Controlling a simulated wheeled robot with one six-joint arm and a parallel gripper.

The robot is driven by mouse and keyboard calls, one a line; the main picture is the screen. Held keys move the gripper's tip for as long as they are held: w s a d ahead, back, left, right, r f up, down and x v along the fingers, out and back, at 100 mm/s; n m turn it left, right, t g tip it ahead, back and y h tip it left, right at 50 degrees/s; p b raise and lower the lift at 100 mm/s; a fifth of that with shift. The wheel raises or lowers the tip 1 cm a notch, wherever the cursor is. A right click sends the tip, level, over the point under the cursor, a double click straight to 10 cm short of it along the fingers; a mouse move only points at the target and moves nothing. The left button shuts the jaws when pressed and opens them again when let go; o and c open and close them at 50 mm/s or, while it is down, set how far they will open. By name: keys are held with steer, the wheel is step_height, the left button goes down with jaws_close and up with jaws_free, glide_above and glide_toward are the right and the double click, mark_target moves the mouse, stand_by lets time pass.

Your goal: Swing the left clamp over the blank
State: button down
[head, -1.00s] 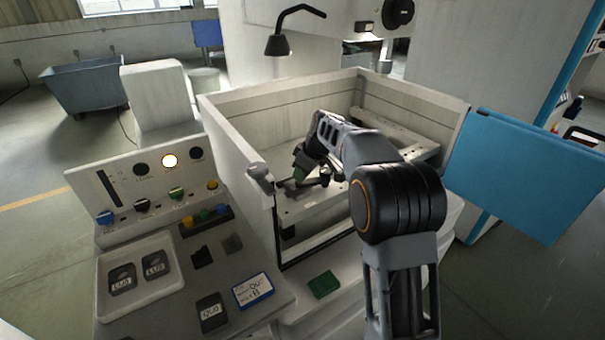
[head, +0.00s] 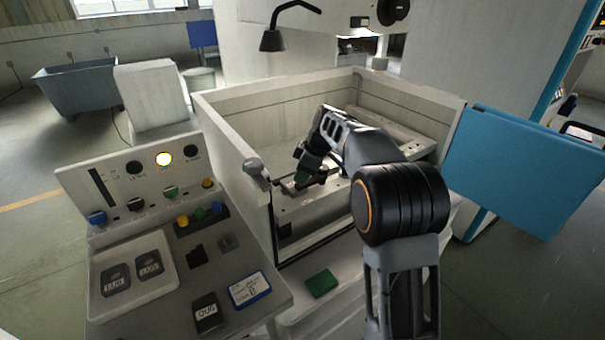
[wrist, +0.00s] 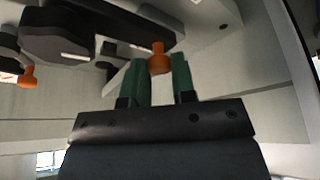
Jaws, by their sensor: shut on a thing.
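My gripper (head: 307,168) reaches down into the pale open work tank from the right in the head view. In the wrist view its two green fingers (wrist: 157,78) stand on either side of an orange knob (wrist: 158,56) and are shut on it. The knob sits on the end of a dark clamp arm (wrist: 90,30). A second orange knob (wrist: 28,77) with dark parts beside it is at the left edge of the wrist view. In the head view my gripper and arm partly hide the clamps, and I cannot make out the blank clearly.
The tank walls (head: 290,97) surround the work area, with a pale rail (head: 395,130) at its right. A control panel (head: 140,180) and tray (head: 133,305) stand at the left. A blue door (head: 525,170) is at the right, and a lamp (head: 272,40) hangs behind.

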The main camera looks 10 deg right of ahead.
steer(key=c, duration=1)
jaws_free()
steer(key=shift+o, duration=0.2)
steer(key=shift+r, duration=0.1)
steer(key=v, duration=1.3)
steer(key=shift+d+r+p, duration=0.2)
steer(key=shift+r+p, duration=0.1)
steer(key=shift+p, duration=0.05)
